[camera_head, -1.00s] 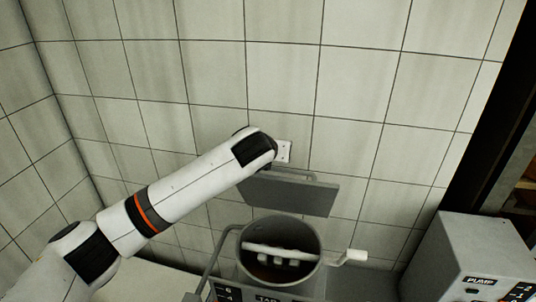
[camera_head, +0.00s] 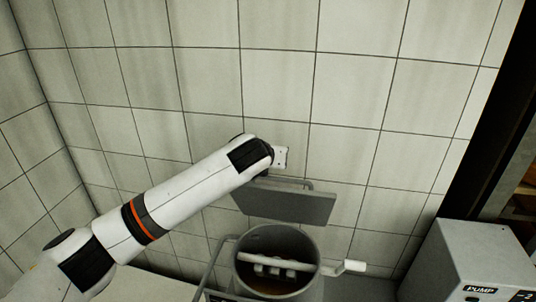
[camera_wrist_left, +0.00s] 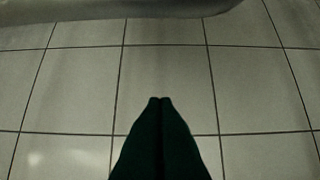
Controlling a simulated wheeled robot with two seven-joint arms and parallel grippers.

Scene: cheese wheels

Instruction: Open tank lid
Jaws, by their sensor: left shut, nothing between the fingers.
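The tank (camera_head: 240,272) is a round grey vessel at the bottom centre of the head view. Its mouth is open, and a pale bar with blocks lies across inside it. The lid (camera_head: 290,205) is a flat dark grey panel standing tilted up behind and above the mouth, clear of the rim. My left arm reaches in from the left and its wrist end is at the lid's upper left edge; contact cannot be told. The left gripper is hidden there, but the left wrist view shows its fingers (camera_wrist_left: 160,99) shut and empty, facing wall tiles. My right gripper is out of view.
A tiled wall (camera_head: 270,70) stands close behind the lid. A white crank handle (camera_head: 354,266) sticks out right of the tank. A grey box marked PUMP (camera_head: 470,250) stands at the right. A pale grey curved surface (camera_wrist_left: 120,8) crosses the top of the wrist view.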

